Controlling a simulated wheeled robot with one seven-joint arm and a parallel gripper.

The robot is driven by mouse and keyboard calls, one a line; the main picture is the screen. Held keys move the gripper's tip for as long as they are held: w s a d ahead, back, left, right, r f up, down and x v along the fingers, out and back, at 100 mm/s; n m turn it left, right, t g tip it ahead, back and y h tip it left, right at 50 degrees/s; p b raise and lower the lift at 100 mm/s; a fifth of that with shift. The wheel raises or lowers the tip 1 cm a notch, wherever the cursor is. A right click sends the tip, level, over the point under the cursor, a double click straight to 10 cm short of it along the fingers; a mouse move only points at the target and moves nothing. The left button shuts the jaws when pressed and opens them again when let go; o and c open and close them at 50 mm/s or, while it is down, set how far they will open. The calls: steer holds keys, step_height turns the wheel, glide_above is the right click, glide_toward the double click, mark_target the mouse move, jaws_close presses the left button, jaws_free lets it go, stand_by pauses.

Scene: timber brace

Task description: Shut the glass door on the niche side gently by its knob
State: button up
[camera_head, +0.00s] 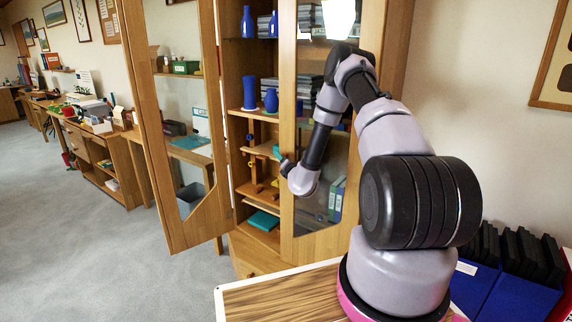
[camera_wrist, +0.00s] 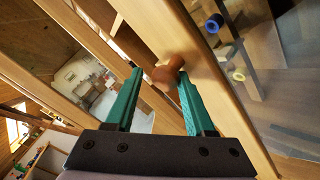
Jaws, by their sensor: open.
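A tall wooden cabinet (camera_head: 264,95) has two glass doors. The left glass door (camera_head: 150,130) stands wide open towards me. The right glass door (camera_head: 288,215) is partly hidden by my arm, and I cannot tell whether it is ajar. My gripper (camera_head: 279,153) is at the left edge of the right door in the head view. In the wrist view my gripper (camera_wrist: 160,73) is open, with teal fingers either side of a round brown knob (camera_wrist: 170,68) on a wooden door frame (camera_wrist: 205,75). The right fingertip is very close to the knob; I cannot tell if they touch.
The cabinet holds blue vases (camera_head: 250,93) and small niches with coloured pieces. A blue ring (camera_wrist: 214,23) and a yellow ring (camera_wrist: 238,75) show beside the frame. A wood-topped table (camera_head: 270,298) is in front, blue binders (camera_head: 510,290) at right. Carpet is clear at left.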

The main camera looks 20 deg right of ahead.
steer(key=s, duration=1)
steer(key=shift+s+d, duration=0.25)
steer(key=shift+s, duration=0.15)
